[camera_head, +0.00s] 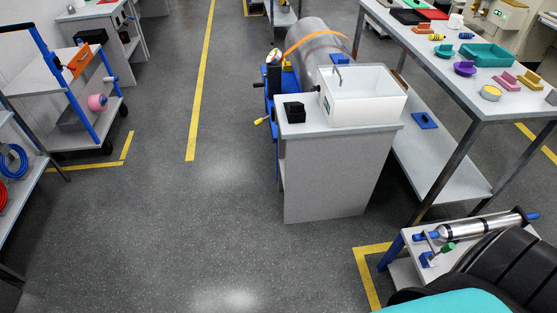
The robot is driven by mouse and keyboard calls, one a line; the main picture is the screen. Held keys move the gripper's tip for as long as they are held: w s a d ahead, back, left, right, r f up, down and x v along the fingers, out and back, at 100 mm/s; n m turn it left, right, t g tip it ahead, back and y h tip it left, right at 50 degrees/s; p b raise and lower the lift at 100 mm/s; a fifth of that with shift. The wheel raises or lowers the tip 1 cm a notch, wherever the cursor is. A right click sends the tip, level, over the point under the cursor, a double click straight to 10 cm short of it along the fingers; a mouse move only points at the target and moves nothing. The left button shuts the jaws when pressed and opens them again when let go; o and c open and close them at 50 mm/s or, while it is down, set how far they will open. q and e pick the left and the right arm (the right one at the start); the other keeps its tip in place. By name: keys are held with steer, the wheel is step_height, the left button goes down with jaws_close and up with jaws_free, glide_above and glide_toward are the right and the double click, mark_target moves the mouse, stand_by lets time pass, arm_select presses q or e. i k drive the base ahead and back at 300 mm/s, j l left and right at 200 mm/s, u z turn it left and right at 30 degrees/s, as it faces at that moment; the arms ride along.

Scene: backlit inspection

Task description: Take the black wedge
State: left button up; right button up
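A small black block (294,112) stands on the left end of a white bench (330,165), beside a white basin (362,95). Its top face looks a little lighter than its sides; it is too small to tell for certain that it is a wedge. Neither of my grippers shows in the head view. Nothing is seen touching the block.
A long table (450,85) with coloured parts stands at the right. A low bench (408,270) with a metal cylinder (480,228) is at lower right. A cart (72,142) stands at the left. The floor (190,220) left of the white bench is clear.

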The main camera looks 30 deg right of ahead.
mark_target(295, 113)
steer(key=i+j+z, duration=0.1)
steer(key=i+z, duration=0.15)
steer(key=i, duration=0.15)
steer(key=i+j+z, duration=0.3)
steer(key=i, duration=0.15)
steer(key=i+j+z, duration=0.25)
steer(key=i, duration=0.15)
